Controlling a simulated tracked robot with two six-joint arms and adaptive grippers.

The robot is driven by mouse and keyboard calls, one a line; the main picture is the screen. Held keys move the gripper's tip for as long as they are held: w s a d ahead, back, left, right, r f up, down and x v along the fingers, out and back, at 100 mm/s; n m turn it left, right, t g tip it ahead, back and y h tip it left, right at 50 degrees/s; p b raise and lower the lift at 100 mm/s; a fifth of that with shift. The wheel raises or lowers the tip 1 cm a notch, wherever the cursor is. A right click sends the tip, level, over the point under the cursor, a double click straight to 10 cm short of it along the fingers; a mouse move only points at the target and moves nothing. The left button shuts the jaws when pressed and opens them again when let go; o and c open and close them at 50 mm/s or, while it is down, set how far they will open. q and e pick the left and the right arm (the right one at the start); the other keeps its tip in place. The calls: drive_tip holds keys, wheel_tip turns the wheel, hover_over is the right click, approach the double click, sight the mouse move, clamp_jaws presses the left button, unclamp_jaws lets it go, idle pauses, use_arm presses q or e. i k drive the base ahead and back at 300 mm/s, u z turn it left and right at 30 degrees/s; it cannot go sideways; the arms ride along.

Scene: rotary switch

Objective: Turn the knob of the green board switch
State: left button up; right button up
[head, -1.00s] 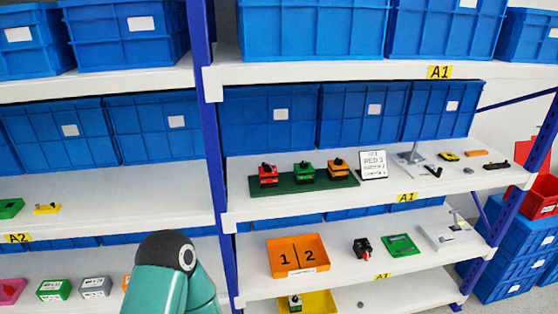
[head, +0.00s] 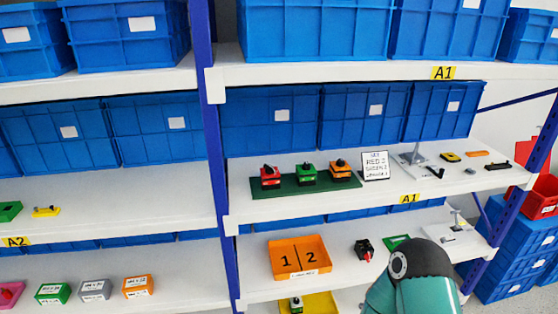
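A dark green board (head: 325,186) lies on the middle shelf of the right rack and bears three switches side by side. The green switch (head: 306,174) is in the middle, with a small dark knob on top whose exact angle is too small to tell. The red switch (head: 270,175) is to its left and the orange switch (head: 340,170) to its right. Neither of my grippers shows in the head view. A teal link of one of my arms, with a dark rounded end, rises at the lower right, below the board and apart from it.
A white sign (head: 375,166) stands just right of the board. A lamp-like stand (head: 412,155) and small parts lie farther right. Blue bins (head: 268,122) line the shelf behind. Below are an orange tray (head: 298,258) marked 1 and 2 and a black-and-red switch (head: 365,249).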

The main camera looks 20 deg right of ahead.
sight(306, 166)
drive_tip(key=u, duration=0.1)
drive_tip(key=i, duration=1)
